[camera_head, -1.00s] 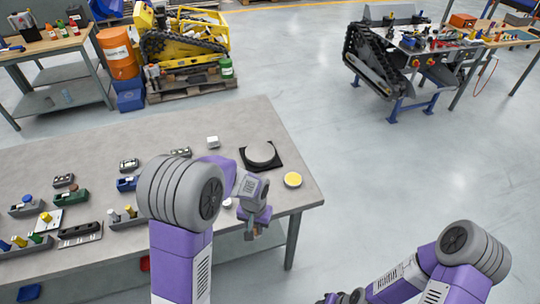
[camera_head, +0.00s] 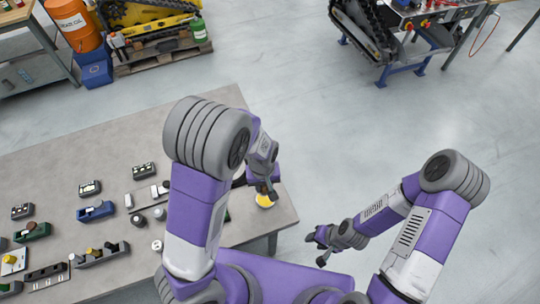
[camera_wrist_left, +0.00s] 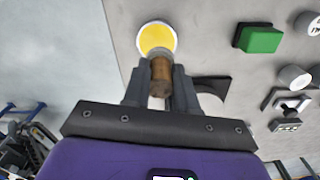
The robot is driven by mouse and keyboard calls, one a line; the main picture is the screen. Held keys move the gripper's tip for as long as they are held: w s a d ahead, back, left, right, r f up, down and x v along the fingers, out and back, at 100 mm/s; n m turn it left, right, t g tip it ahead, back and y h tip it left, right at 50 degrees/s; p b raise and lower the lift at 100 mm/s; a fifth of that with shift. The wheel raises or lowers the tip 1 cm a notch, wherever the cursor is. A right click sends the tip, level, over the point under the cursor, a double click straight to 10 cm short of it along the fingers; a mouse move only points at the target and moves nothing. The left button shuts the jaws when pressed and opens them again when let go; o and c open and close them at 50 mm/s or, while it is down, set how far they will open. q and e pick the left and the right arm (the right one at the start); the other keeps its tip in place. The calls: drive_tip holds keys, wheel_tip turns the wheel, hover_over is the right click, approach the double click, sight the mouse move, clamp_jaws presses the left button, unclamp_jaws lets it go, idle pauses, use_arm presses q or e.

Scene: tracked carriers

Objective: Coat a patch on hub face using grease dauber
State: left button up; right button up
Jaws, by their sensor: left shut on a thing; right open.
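My left gripper (camera_head: 268,190) is shut on the grease dauber, whose brown cylindrical body (camera_wrist_left: 161,72) shows between the fingers in the left wrist view. The dauber's far end overlaps the edge of a round, white-rimmed pot of yellow grease (camera_wrist_left: 157,37); I cannot tell whether they touch. The pot (camera_head: 265,201) stands near the table's right end in the head view. The hub, a pale disc on a dark base (camera_wrist_left: 214,84), is partly hidden behind the gripper in the left wrist view and mostly behind my left arm in the head view. My right gripper (camera_head: 318,246) is open and empty, off the table.
The grey table (camera_head: 110,150) holds a blue holder (camera_head: 96,212), a green holder (camera_head: 32,232) and several small blocks and cylinders on its left.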

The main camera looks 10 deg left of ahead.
sight(265, 191)
use_arm(q)
drive_tip(key=shift+w+d+r, duration=0.15)
drive_tip(key=shift+w+r, duration=0.1)
drive_tip(key=shift+w, duration=0.05)
drive_tip(key=shift+w+f, duration=0.1)
drive_tip(key=shift+s+f+b, duration=0.35)
drive_tip(key=shift+f+b, duration=0.45)
drive_tip(key=shift+b, duration=0.1)
wheel_tip(265, 191, down, 3)
drive_tip(key=b, duration=0.2)
drive_tip(key=shift+w+b, duration=0.15)
drive_tip(key=shift+b, duration=0.2)
drive_tip(key=shift+f+b, duration=0.65)
drive_tip(key=shift+b, duration=0.05)
use_arm(e)
drive_tip(key=shift+w+f, duration=0.2)
drive_tip(key=shift+f, duration=1.15)
drive_tip(key=shift+w+f, duration=0.15)
drive_tip(key=shift+f, duration=1.15)
use_arm(q)
drive_tip(key=shift+f+b, duration=0.35)
drive_tip(key=shift+f, duration=0.15)
use_arm(e)
drive_tip(key=shift+f, duration=0.35)
drive_tip(key=shift+r, duration=0.15)
use_arm(q)
drive_tip(key=shift+r, duration=0.1)
use_arm(e)
drive_tip(key=shift+r, duration=0.1)
